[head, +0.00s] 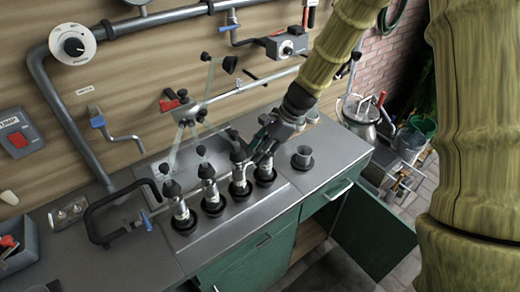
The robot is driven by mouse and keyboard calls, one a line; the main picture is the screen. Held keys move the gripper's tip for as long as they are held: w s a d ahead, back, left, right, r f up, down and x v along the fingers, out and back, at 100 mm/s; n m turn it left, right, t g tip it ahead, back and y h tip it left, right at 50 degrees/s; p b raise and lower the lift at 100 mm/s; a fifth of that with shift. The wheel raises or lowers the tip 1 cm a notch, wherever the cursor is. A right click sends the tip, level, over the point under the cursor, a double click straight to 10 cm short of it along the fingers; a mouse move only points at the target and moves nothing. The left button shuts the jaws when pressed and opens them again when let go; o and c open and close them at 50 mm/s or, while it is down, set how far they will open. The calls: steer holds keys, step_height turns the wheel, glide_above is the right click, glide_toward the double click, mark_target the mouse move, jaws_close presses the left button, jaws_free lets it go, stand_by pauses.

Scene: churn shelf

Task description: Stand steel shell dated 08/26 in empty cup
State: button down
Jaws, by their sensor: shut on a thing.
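A row of steel shells with black tops stands in black cups on the metal counter; the left one (180,208), the second (210,192) and the third (239,178) show clearly. My gripper (262,152) is at the right end of this row, shut on the rightmost steel shell (265,168), whose upper part it partly hides. That shell is upright, at or just above its black cup; I cannot tell if it is lifted. A separate empty cup (302,158) stands to the right of it. No date is readable on any shell.
A black-handled frame (118,205) stands at the left of the counter (330,150). Pipes, a dial (72,45) and a rail with clear tubes (190,120) are behind the row. A green cabinet door (372,228) hangs open below. The counter right of the empty cup is clear.

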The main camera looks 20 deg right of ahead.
steer(key=shift+f, duration=0.25)
steer(key=c, duration=0.9)
jaws_free()
steer(key=shift+c, duration=0.2)
steer(key=b+v, duration=0.2)
steer(key=v, duration=1)
steer(key=shift+r, duration=0.15)
